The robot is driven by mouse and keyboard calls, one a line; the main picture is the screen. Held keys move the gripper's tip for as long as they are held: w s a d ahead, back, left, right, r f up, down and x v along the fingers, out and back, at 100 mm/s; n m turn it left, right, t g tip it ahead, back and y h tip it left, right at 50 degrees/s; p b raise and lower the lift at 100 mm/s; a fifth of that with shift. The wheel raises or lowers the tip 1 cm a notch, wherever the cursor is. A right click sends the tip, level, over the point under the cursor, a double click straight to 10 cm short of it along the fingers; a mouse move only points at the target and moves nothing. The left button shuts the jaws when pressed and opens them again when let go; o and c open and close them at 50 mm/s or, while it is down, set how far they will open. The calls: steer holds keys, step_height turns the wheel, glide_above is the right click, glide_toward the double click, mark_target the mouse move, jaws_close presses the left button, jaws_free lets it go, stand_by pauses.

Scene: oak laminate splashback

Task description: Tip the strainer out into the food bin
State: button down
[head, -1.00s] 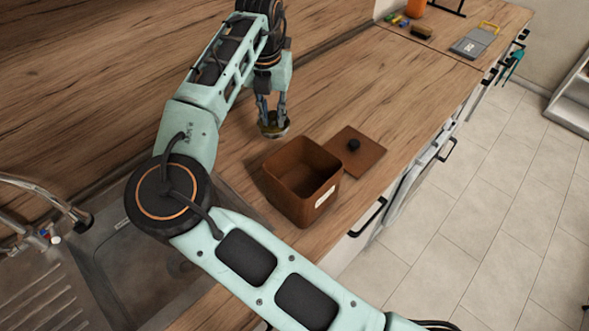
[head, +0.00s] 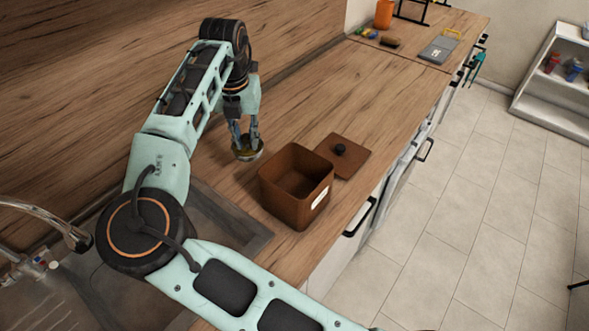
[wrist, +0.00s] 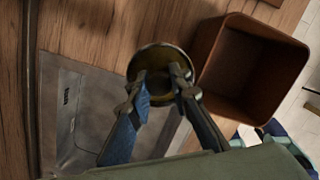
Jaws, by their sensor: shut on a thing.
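The strainer (head: 248,150) is a small round thing with a yellowish rim, held upright or nearly so just beyond the bin. It also shows in the wrist view (wrist: 154,54), where its inside looks dark and its contents cannot be made out. My gripper (head: 246,143) is shut on the strainer, with its fingertips (wrist: 160,88) at the near side of the rim. The food bin (head: 296,196) is a brown open box with a white label on its front. It looks empty in the head view.
The bin's brown lid (head: 347,155) with a black knob lies on the counter behind the bin. A metal sink (head: 222,222) is at the left. A grey board (head: 438,49) and an orange container (head: 384,14) stand at the far end. The counter between is clear.

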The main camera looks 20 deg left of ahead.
steer(key=shift+w+d+r, duration=0.2)
steer(key=shift+d+r, duration=0.05)
steer(key=shift+r, duration=0.15)
steer(key=shift+d+r+y, duration=0.15)
steer(key=shift+d+y, duration=0.25)
steer(key=shift+s+a+r, duration=0.1)
steer(key=shift+s, duration=0.2)
steer(key=shift+w+d+r+y, duration=0.2)
steer(key=shift+d+y, duration=0.1)
steer(key=shift+d, duration=0.1)
steer(key=shift+s+d+r+y, duration=0.2)
steer(key=shift+s+r+y, duration=0.05)
steer(key=shift+r+y, duration=0.1)
steer(key=shift+d+y, duration=0.25)
steer(key=shift+d, duration=0.25)
steer(key=shift+d+r, duration=0.1)
steer(key=shift+d, duration=0.05)
